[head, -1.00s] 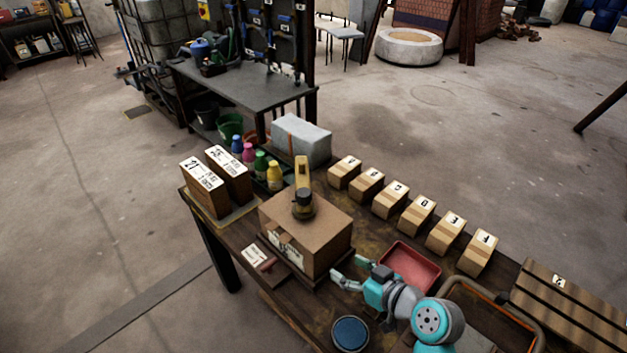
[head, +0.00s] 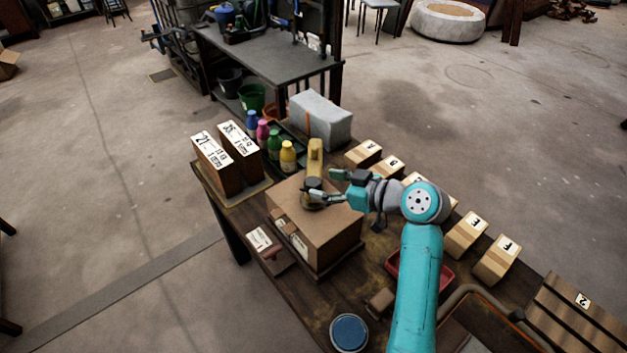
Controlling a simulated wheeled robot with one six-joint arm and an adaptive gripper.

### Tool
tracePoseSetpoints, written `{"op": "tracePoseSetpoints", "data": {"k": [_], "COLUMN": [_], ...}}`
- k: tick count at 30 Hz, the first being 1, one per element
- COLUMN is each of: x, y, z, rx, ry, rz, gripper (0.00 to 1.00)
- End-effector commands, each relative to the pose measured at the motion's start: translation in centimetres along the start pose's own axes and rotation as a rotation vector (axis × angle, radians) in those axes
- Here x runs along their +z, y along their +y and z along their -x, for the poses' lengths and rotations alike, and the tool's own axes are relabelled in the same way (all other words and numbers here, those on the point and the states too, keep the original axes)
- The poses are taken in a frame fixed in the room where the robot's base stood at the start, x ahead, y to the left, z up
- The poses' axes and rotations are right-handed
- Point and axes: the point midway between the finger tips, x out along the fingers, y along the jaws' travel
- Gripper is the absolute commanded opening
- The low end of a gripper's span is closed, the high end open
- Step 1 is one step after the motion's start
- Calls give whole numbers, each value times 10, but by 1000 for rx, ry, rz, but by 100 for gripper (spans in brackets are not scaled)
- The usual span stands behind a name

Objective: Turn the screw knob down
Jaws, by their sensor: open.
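A brown box (head: 322,232) stands on the workbench, with a brass-coloured upright fixture (head: 315,156) on its top. The dark screw knob (head: 313,183) sits at the front of this fixture, above the box top. My gripper (head: 319,185) is open and reaches in from the right at the knob. One finger lies across the knob's near side and partly hides it; the other is just behind and to the right. I cannot tell whether either finger touches it.
Two labelled boxes (head: 225,160) and several coloured bottles (head: 274,145) stand behind left. A grey block (head: 322,120) is behind the fixture. A row of lettered blocks (head: 466,235) runs along the right edge. A red tray (head: 447,275) lies partly under my arm. A blue round lid (head: 349,332) is in front.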

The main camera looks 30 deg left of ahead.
Motion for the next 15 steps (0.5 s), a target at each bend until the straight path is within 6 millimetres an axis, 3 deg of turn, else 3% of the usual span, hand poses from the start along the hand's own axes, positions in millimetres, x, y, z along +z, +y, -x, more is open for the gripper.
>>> {"op": "tracePoseSetpoints", "data": {"k": [6, 15], "x": [-1, 0], "y": [0, 0], "z": [-32, -47], "rx": [-1, 2], "ry": [1, 0], "rz": [-1, 0], "gripper": [68, 68]}}
